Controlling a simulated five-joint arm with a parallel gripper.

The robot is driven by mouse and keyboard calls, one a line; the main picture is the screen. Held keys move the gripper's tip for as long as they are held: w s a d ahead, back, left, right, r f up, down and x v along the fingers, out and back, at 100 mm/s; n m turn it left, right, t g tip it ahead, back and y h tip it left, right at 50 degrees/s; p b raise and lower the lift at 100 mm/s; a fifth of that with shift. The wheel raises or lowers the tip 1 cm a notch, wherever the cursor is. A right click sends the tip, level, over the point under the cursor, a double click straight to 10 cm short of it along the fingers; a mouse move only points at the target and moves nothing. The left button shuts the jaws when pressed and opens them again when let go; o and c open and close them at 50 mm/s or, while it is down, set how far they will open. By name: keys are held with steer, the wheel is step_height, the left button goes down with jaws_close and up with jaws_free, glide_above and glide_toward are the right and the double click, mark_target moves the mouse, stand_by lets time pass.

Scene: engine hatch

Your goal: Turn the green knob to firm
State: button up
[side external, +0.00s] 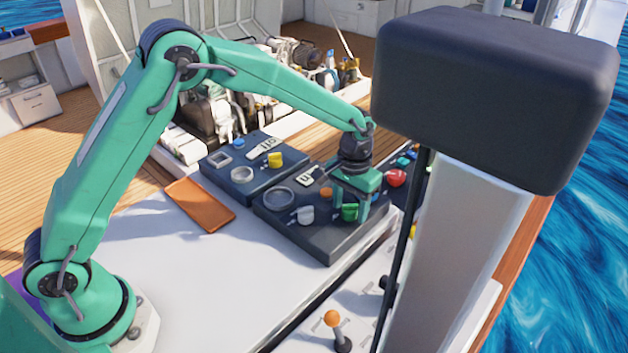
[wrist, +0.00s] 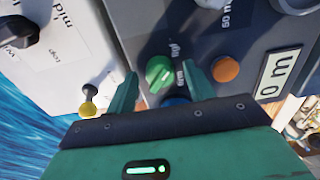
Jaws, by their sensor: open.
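The green knob (side external: 349,212) sits on a dark panel (side external: 335,247) near its right edge. It also shows in the wrist view (wrist: 159,73), with small white lettering beside it; one label seems to end in "rm", the other is too small to read surely. My gripper (side external: 350,214) is open and points down over the knob. In the wrist view my gripper (wrist: 161,72) has one finger on each side of the knob, with gaps visible. I cannot tell whether the fingertips are level with the knob.
A white knob (side external: 306,215) and a round dial (side external: 280,197) are left of the green knob. A red knob (side external: 396,178) stands farther right. A grey post (side external: 470,240) rises in front.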

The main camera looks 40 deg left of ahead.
steer(key=shift+c, duration=0.4)
steer(key=c, duration=0.9)
